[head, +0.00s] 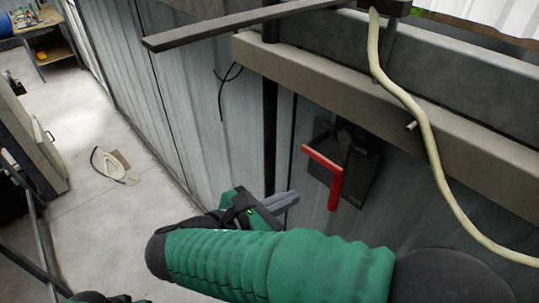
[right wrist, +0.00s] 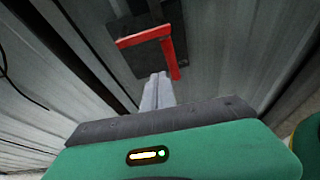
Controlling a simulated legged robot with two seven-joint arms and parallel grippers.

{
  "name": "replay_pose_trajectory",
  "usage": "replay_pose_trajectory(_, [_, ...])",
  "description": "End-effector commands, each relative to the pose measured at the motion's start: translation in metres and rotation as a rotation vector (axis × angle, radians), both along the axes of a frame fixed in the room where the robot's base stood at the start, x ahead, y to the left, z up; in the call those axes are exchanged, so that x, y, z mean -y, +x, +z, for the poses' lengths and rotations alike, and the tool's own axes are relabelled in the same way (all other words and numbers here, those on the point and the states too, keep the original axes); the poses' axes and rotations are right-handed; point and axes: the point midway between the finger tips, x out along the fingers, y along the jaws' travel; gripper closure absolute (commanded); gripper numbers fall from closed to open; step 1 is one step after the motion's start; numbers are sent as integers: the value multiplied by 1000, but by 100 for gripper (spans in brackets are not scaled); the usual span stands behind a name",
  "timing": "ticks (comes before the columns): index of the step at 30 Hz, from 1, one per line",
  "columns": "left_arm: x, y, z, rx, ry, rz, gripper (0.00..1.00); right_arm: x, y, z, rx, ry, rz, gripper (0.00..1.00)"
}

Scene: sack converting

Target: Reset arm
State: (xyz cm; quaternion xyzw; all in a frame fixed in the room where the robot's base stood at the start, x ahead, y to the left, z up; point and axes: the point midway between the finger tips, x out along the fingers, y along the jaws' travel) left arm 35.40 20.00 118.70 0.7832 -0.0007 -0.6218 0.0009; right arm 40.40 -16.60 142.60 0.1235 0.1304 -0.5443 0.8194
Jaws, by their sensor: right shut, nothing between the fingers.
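A red lever handle (head: 326,172) is mounted on a dark plate (head: 368,163) on the corrugated metal wall. The red handle (right wrist: 168,48) also shows at the top of the right wrist view, bent at a corner. My right gripper (head: 284,203) is shut and empty, to the left of and below the red handle in the head view. In the right wrist view my right gripper's fingers (right wrist: 157,84) are together and point toward the handle; a gap or contact there is hard to judge. My left gripper is not in view; only a small green part shows at the bottom left.
A metal beam (head: 300,75) runs along the wall above the plate. A pale cable (head: 414,112) hangs over it at the right. A grey bar (head: 215,27) juts out at the top. The floor (head: 95,215) at left is mostly clear, with a pale item (head: 113,165) lying on it.

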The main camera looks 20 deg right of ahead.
Motion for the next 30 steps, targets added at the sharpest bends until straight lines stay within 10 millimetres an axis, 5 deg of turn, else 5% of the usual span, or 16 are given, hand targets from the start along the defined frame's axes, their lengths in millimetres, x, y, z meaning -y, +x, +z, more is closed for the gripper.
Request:
replay_pose_trajectory(2, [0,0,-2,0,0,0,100,2,-1,-4,-1,9,-5,100])
replay_pose_trajectory(5, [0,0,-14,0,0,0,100,13,-5,-39,-10,88,-50,100])
replay_pose_trajectory(11, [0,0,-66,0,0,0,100,40,-44,-206,54,576,-409,100])
replay_pose_trajectory(15, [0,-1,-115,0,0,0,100,28,-72,-327,331,1033,-926,100])
replay_pose_trajectory(16, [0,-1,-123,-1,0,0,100,24,-71,-344,421,1120,-1050,100])
replay_pose_trajectory(21, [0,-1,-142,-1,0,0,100,28,-55,-379,815,1367,-1474,100])
replay_pose_trajectory(30, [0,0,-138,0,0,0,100,29,-50,-376,876,1395,-1526,100])
